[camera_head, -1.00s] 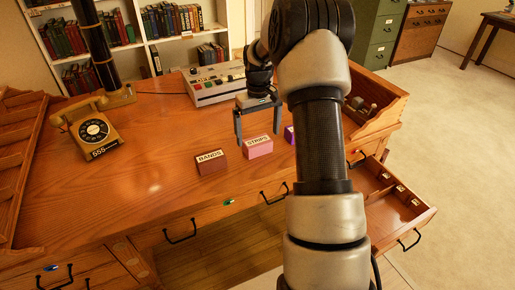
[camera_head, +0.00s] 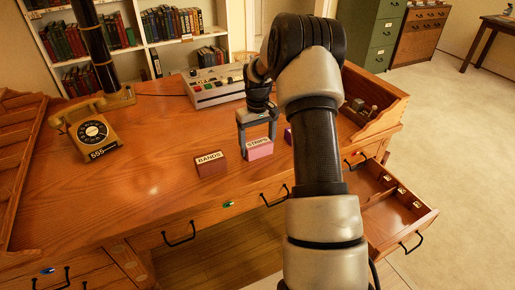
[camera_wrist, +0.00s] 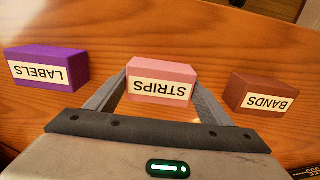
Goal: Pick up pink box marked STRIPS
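The pink box marked STRIPS (camera_head: 259,149) stands on the wooden desk, between the brown box marked BANDS (camera_head: 211,164) and a purple box (camera_head: 288,136) mostly hidden behind my arm. In the wrist view the pink box (camera_wrist: 161,82) shows its label upside down, with the purple LABELS box (camera_wrist: 47,67) to the left and the brown box (camera_wrist: 263,94) to the right. My gripper (camera_head: 257,137) is open, with its fingers low at the pink box. In the wrist view one finger is on each side of the box; I cannot tell whether they touch it.
A grey button console (camera_head: 217,85) stands behind the gripper. A yellow telephone (camera_head: 94,130) is at the left of the desk (camera_head: 150,185). An open drawer (camera_head: 395,207) juts out at the right.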

